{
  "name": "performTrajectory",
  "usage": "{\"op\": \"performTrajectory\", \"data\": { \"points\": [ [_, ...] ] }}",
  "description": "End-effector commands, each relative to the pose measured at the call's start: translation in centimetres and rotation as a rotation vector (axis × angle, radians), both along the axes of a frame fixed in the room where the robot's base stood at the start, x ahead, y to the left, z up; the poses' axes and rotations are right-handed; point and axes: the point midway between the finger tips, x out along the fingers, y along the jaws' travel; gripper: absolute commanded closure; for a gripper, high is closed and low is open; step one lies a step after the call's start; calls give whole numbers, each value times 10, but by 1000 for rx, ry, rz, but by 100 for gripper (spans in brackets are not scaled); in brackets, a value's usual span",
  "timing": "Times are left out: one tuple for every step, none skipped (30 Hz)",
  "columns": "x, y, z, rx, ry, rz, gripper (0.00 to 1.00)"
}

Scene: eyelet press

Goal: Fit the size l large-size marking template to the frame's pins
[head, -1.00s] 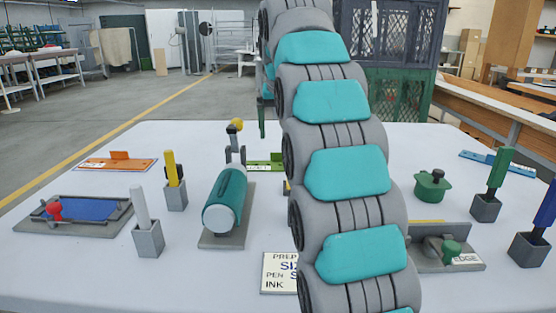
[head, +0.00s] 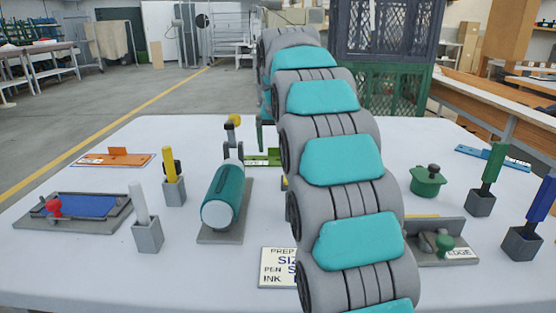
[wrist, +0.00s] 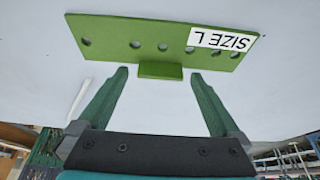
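The green size L template (wrist: 110,38) is a flat strip with a row of holes, a white SIZE L label and a green grip block (wrist: 160,71). In the head view the template (head: 262,158) lies far back on the table, partly hidden by my arm. My gripper (wrist: 159,74) is open and empty, with its green fingers pointing at the template. The grip block appears between the fingertips with a gap on each side; I cannot tell how far above it they are. I cannot make out clearly which fixture bears the pins.
A grey fixture with a blue pad (head: 85,207) and red knob is at left. An orange template (head: 112,160), a blue template (head: 492,157), a green pot (head: 428,181), pen holders and a fixture labelled EDGE (head: 450,258) are around.

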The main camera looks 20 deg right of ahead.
Motion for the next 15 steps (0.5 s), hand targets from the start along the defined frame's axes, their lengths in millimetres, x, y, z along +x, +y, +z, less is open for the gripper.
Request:
{"op": "performTrajectory", "data": {
  "points": [
    [0, 0, 0, 0, 0, 0, 6],
    [0, 0, 0, 0, 0, 0, 9],
    [0, 0, 0, 0, 0, 0, 14],
    [0, 0, 0, 0, 0, 0, 17],
    [0, 0, 0, 0, 0, 0, 20],
    [0, 0, 0, 0, 0, 0, 25],
    [0, 0, 0, 0, -1, 0, 28],
    [0, 0, 0, 0, -1, 0, 31],
    [0, 0, 0, 0, -1, 0, 36],
    [0, 0, 0, 0, -1, 0, 39],
    [0, 0, 0, 0, -1, 0, 43],
    [0, 0, 0, 0, -1, 0, 47],
    [0, 0, 0, 0, -1, 0, 51],
    [0, 0, 0, 0, -1, 0, 54],
    [0, 0, 0, 0, -1, 0, 58]
  ]
}}
